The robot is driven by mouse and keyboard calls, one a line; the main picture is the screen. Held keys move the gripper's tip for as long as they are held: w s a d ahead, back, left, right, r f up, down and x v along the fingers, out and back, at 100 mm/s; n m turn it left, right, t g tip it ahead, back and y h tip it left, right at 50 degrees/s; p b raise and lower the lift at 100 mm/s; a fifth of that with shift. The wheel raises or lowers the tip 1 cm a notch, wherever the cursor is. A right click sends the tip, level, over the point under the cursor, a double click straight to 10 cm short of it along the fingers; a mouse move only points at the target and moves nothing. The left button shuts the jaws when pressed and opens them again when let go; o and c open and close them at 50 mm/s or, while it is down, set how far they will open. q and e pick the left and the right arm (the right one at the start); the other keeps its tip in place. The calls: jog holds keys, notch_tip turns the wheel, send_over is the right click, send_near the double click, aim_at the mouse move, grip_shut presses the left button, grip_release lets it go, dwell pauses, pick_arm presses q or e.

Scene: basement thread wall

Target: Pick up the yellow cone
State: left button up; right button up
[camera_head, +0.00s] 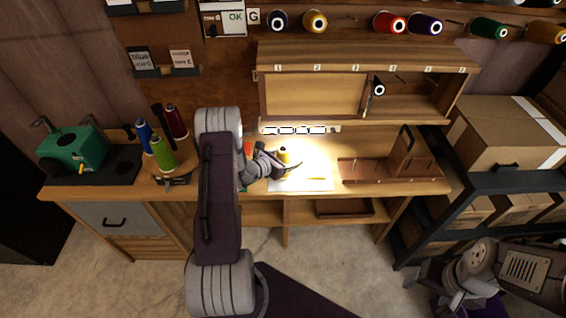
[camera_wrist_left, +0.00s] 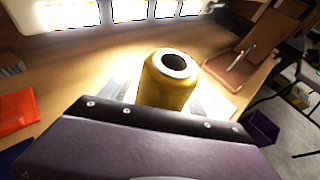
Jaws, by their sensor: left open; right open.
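The yellow cone (camera_head: 284,155) stands upright on the brightly lit part of the workbench. It also shows large in the left wrist view (camera_wrist_left: 166,82), its dark top hole facing up. My left gripper (camera_head: 283,169) is open and close to the cone, at its near side. In the left wrist view, grey finger parts show on both sides of the cone's lower part, which the gripper body hides. I cannot tell whether they touch it. My right gripper (camera_head: 420,278) is at the lower right, away from the bench, open and empty.
A wooden cabinet (camera_head: 360,52) stands behind the lit area. Blue, green and dark red cones (camera_head: 162,154) and a green machine (camera_head: 72,148) are at the left. A brown wooden stand (camera_head: 408,160) is to the right. Boxes fill a dark rack (camera_head: 480,195) further right.

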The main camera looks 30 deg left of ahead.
aim_at(285, 150)
pick_arm(q)
grip_shut()
jog(key=shift+r, duration=2.05)
jog(key=s+d+r+b, duration=0.1)
jog(key=s+d+r, duration=0.3)
jog(key=d+r, duration=0.3)
jog(key=d, duration=0.4)
